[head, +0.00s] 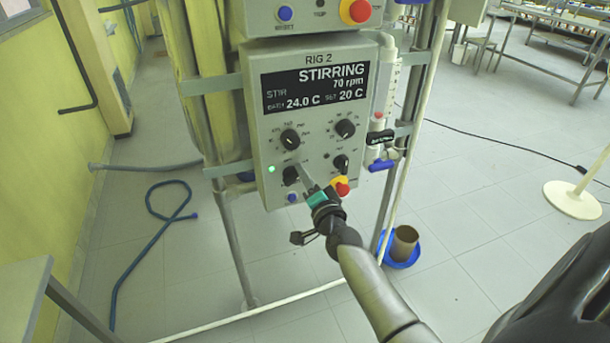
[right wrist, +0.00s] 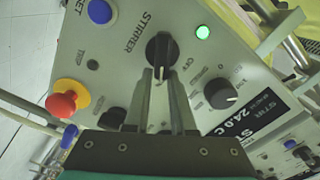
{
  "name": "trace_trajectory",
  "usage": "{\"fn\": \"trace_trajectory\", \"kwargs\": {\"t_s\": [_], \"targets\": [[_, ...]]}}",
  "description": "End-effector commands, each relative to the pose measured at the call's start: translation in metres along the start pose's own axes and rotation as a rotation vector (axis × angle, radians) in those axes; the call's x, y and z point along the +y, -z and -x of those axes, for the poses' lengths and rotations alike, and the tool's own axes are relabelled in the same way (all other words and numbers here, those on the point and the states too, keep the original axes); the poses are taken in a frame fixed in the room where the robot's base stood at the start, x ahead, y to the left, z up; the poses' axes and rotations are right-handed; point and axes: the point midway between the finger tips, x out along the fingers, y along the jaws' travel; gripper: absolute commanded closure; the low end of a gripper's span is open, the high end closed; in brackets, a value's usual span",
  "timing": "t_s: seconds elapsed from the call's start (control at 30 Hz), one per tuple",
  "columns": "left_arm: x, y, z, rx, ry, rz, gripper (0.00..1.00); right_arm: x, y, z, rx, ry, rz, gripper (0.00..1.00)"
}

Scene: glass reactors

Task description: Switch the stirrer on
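The rig 2 control box (head: 318,122) faces me, and its display (head: 315,86) reads STIRRING, 70 rpm. The black stirrer knob (head: 290,176) is at the lower left of its panel, and a green lamp (head: 271,169) beside it is lit. My right gripper (head: 303,175) reaches up to this knob. In the right wrist view the stirrer knob (right wrist: 160,48) sits at the fingertips, one finger on each side of its grip, and the lit green lamp (right wrist: 203,32) is to its right. My left gripper is not in view.
A red and yellow emergency button (head: 341,186) is close right of my right gripper. Other knobs (head: 290,139) are above. A second box with a red button (head: 356,10) is overhead. A blue tray with a brown beaker (head: 404,242) stands on the floor. A blue hose (head: 150,235) lies at left.

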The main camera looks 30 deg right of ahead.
Motion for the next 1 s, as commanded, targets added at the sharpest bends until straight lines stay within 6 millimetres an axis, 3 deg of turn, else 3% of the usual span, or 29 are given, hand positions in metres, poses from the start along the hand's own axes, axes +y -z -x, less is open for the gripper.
{"fn": "trace_trajectory", "kwargs": {"t_s": [0.03, 0.23, 0.67, 1.0], "targets": [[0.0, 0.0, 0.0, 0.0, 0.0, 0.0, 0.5, 0.005, -0.009, 0.003, -0.021, -0.011, -0.003, 0.71], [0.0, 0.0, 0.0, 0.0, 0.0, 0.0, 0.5, 0.004, -0.008, 0.002, -0.019, -0.009, -0.001, 0.49], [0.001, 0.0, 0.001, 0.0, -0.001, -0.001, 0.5, 0.001, -0.003, 0.004, -0.008, -0.003, 0.001, 0.49], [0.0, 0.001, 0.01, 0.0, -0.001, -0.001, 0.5, 0.001, -0.003, 0.051, -0.01, -0.005, 0.002, 0.49]]}}
